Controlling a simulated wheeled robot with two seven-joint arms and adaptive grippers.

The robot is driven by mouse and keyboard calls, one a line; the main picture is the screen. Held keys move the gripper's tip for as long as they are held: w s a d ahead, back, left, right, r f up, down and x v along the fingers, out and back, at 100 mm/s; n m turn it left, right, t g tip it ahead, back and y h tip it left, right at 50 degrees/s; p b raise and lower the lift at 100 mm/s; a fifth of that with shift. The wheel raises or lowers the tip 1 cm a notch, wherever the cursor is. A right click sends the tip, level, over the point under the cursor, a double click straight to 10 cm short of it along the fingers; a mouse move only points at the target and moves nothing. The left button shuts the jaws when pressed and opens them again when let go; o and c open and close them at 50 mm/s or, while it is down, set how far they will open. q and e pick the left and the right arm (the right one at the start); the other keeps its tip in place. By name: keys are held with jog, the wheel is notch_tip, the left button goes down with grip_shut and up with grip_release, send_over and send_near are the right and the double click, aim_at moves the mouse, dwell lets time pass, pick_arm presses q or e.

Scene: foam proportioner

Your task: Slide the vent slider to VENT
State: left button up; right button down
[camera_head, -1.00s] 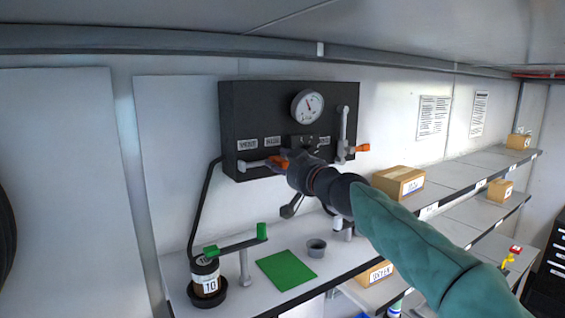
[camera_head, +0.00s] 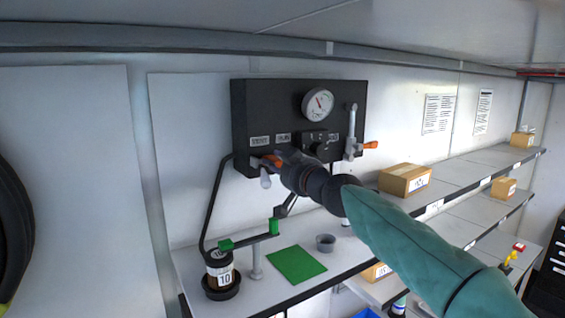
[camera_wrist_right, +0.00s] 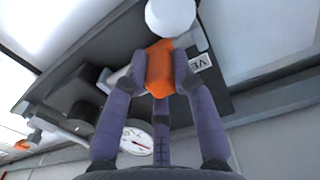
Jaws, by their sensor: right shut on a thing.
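The black panel (camera_head: 241,100) hangs on the wall and carries the vent slider. The slider's orange grip (camera_head: 272,160) is at the panel's lower left, just below the VENT label (camera_head: 260,141). My right gripper (camera_head: 279,161) is at that grip. In the right wrist view, the two fingers of my right gripper (camera_wrist_right: 161,78) are shut on the orange grip (camera_wrist_right: 160,66), and part of the VENT label (camera_wrist_right: 200,62) shows beside it. A pale round end (camera_wrist_right: 170,15) lies close to the grip. My left gripper is out of view.
A gauge (camera_head: 318,103) and a second lever with an orange handle (camera_head: 370,145) are on the panel's right. Below are a bench with a green mat (camera_head: 297,264), a grey cup (camera_head: 325,242) and a labelled jar (camera_head: 219,270). Cardboard boxes (camera_head: 404,179) stand on shelves to the right.

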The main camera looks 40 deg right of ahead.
jog(key=shift+w+f, duration=0.1)
jog(key=shift+f, duration=0.05)
jog(key=c, duration=1.3)
grip_release()
jog(key=shift+a, duration=0.15)
jog(key=shift+o, duration=0.9)
jog(key=shift+a, duration=0.1)
jog(key=shift+w+a, duration=0.1)
jog(key=shift+a, duration=0.2)
jog(key=shift+s+d, duration=0.25)
jog(key=shift+s, duration=0.15)
jog(key=s+a, duration=0.1)
jog(key=s, duration=1)
jog(key=shift+a, duration=0.4)
